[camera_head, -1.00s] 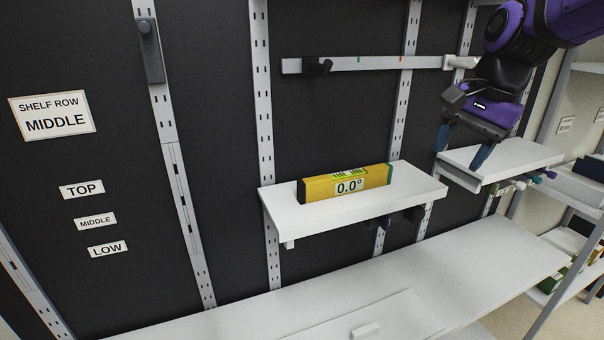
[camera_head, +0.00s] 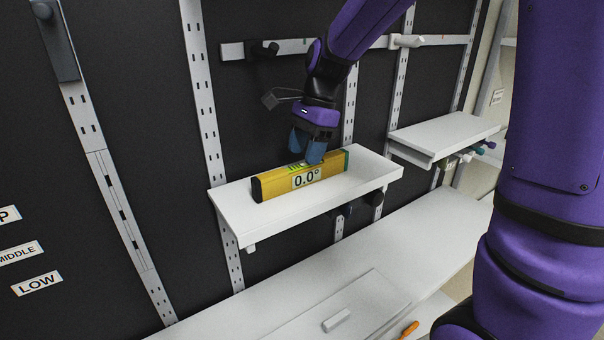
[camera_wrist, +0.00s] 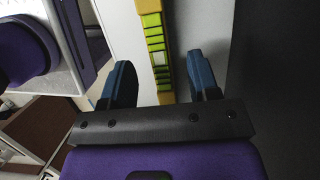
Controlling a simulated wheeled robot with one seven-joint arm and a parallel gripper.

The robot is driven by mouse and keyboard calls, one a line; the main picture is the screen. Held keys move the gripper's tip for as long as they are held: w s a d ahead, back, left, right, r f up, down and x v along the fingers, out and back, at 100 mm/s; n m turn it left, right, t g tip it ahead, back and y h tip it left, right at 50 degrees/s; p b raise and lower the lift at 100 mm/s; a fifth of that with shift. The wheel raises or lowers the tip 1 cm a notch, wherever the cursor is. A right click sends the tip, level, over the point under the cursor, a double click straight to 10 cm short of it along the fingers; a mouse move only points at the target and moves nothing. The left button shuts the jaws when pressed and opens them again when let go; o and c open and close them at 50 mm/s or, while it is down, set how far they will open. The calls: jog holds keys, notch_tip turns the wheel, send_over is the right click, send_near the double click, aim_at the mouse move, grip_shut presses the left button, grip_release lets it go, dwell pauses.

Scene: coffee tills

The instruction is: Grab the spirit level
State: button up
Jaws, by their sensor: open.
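The yellow spirit level (camera_head: 277,184) stands on its long edge on a small white wall shelf (camera_head: 361,184), its "0.0°" display facing out. My gripper (camera_head: 308,158) is directly above the level's middle, fingers pointing down, with the near finger overlapping its top edge in the head view. In the wrist view, the level (camera_wrist: 157,50) runs between the two blue fingers of my open gripper (camera_wrist: 160,82), with a gap showing on each side. Whether a finger touches the level cannot be told.
A second white shelf (camera_head: 447,133) is to the right. A grey rail (camera_head: 236,51) with dark hooks runs behind my gripper. A long white counter (camera_head: 392,252) lies below, with an orange item (camera_head: 409,330) near its front. The dark panel stands close behind the level.

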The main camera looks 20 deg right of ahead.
aim_at(302, 171)
jog(key=shift+d+x, duration=0.1)
jog(key=shift+x, duration=1.25)
jog(key=shift+d+x, duration=0.15)
jog(key=shift+x, duration=1.2)
grip_shut()
